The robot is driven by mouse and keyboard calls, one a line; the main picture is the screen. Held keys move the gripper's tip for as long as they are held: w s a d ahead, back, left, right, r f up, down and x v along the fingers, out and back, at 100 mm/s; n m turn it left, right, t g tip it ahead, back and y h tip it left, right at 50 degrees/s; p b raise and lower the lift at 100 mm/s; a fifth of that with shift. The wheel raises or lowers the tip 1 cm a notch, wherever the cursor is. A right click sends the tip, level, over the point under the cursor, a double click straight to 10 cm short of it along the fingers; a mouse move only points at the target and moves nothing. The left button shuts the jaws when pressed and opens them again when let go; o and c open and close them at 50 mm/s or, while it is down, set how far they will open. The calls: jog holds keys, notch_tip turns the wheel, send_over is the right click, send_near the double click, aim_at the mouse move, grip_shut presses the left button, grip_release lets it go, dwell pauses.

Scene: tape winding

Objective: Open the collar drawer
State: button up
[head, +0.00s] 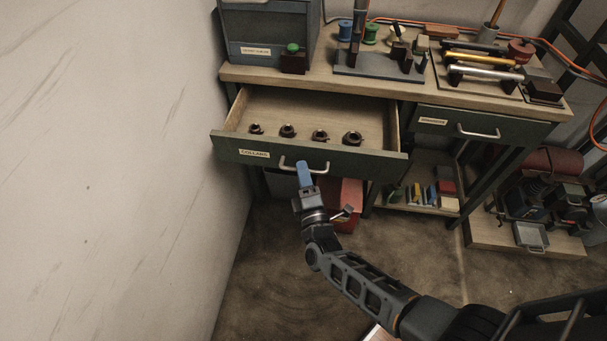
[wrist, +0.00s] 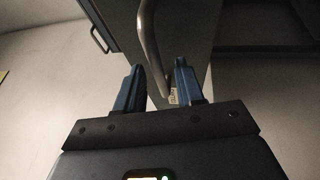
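The collar drawer (head: 300,155), dark green with a "COLLARS" label, stands pulled out at the left of the workbench, its wooden inside showing. Several dark collars (head: 320,136) sit in a row in it. Its pale bar handle (head: 318,169) is at the middle of the front. My gripper (head: 303,166) is at this handle, its blue fingers overlapping it in the head view. In the wrist view the handle (wrist: 151,40) runs down between the two blue fingertips (wrist: 160,66). The fingers are apart, with a gap beside the bar; contact is not clear.
A second drawer (head: 480,125) at the right is shut. The benchtop (head: 310,79) carries a grey cabinet (head: 270,30), spools and a rack of rods. A red box (head: 345,200) stands beneath the open drawer. A pale wall (head: 110,170) is close on the left.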

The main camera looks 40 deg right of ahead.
jog(key=v, duration=0.8)
dwell(0.5)
